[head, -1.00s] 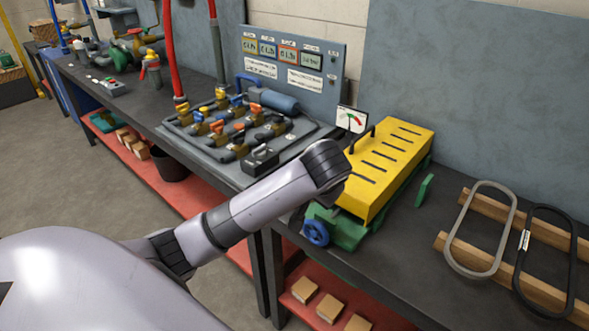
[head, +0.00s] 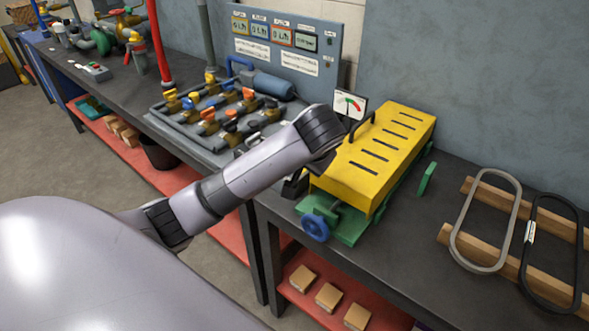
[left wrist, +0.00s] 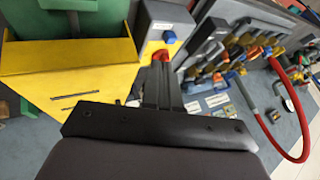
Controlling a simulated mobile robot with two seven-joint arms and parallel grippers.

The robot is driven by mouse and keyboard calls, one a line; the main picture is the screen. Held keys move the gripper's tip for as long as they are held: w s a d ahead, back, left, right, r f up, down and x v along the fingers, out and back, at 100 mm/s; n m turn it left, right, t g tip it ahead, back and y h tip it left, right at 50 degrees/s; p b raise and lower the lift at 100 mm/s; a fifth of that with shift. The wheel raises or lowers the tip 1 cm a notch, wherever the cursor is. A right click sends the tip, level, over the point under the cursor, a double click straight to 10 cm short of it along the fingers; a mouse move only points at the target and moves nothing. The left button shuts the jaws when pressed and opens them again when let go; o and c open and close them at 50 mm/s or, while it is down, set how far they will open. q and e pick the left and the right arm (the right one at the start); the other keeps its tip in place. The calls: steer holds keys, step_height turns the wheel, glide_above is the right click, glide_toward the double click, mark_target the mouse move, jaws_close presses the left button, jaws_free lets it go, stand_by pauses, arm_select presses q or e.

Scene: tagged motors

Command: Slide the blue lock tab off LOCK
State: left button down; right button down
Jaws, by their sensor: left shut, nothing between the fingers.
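In the left wrist view a grey box with a small white label (left wrist: 162,26) stands at top centre. A small blue tab (left wrist: 169,37) sticks out on its near side, with a red piece (left wrist: 160,55) just below it. The label is too small to read. My left gripper (left wrist: 158,74) is shut and empty, its dark fingers pointing at the box close to the red piece; I cannot tell if they touch. In the head view my left wrist covers this spot, so the blue tab is hidden. My right gripper is not in view.
The yellow slotted cover (head: 378,150) on a green base with a blue handwheel (head: 315,228) stands right of my wrist. A valve board (head: 180,118) lies behind to the left, below a gauge panel (head: 280,45). Wooden rails with two loops (head: 484,222) lie at right.

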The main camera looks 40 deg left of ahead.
arm_select(q)
steer(key=x, duration=0.9)
steer(key=shift+w+a+f, duration=0.15)
steer(key=shift+f, duration=0.2)
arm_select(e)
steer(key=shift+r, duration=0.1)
